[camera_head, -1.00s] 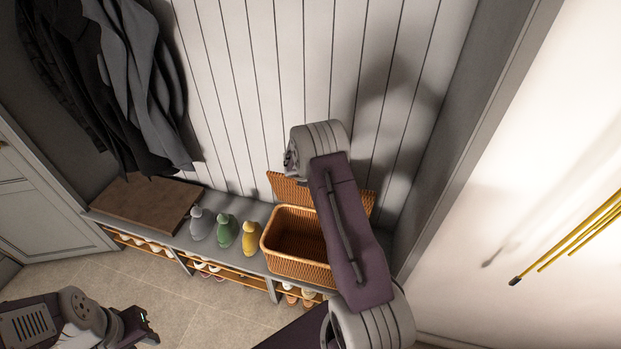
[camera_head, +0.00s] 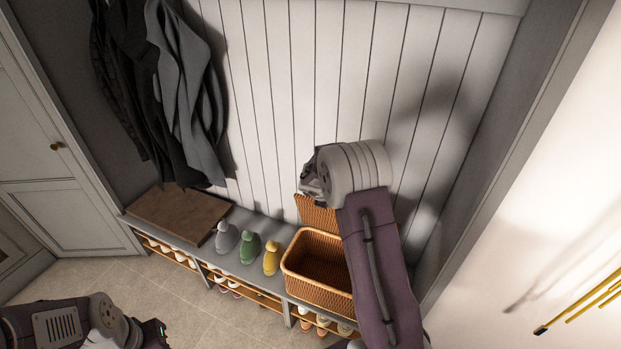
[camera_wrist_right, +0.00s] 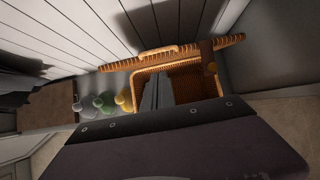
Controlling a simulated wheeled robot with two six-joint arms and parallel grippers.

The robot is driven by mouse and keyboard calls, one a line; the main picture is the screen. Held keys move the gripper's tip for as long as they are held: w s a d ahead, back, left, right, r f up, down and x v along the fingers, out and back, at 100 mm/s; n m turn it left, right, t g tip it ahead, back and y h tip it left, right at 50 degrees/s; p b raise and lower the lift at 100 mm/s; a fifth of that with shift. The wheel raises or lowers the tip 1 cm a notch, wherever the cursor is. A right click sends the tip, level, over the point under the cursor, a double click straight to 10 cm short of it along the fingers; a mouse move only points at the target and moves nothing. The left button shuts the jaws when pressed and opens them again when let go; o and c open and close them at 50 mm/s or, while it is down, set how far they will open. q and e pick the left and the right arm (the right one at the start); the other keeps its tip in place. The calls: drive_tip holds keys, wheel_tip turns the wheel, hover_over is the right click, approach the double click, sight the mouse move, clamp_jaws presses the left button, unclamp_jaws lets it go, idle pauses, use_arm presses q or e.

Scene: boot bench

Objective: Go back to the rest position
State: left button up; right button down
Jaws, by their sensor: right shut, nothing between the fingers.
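The wicker basket (camera_head: 316,292) stands on the bench with its lid (camera_head: 317,216) raised behind it. It looks empty where I can see inside. My right arm reaches in from the lower right and hides the basket's right side. In the right wrist view my right gripper (camera_wrist_right: 157,95) is shut and empty, its two dark fingers together in front of the basket (camera_wrist_right: 200,85). In the head view its fingertips are hidden by the arm. My left gripper (camera_head: 157,334) is low at the left, over the floor and apart from the bench; its jaws are too small to read.
The grey bench (camera_head: 262,284) holds a brown cushion (camera_head: 178,212) and grey (camera_head: 227,240), green (camera_head: 250,248) and yellow (camera_head: 271,259) knob-topped items. Shoes sit on shelves below. Coats (camera_head: 178,100) hang at left. Yellow poles (camera_head: 585,300) are at right. Floor ahead is clear.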

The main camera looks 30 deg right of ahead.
drive_tip(key=s+a+r+m+y+b, duration=0.1)
drive_tip(key=s+a+r+m+b, duration=0.15)
drive_tip(key=s+a+b, duration=0.4)
drive_tip(key=s+a+f+m+g+y, duration=0.1)
drive_tip(key=s+a+f+m+y, duration=0.1)
drive_tip(key=s+a+m, duration=0.4)
drive_tip(key=s+a+f+m+g+y, duration=0.2)
drive_tip(key=s+a+f+m, duration=0.3)
drive_tip(key=s+m, duration=0.7)
drive_tip(key=m+p, duration=0.1)
drive_tip(key=m, duration=0.5)
drive_tip(key=shift+s+a+g+y, duration=0.3)
drive_tip(key=shift+s+a, duration=0.05)
drive_tip(key=shift+s, duration=0.1)
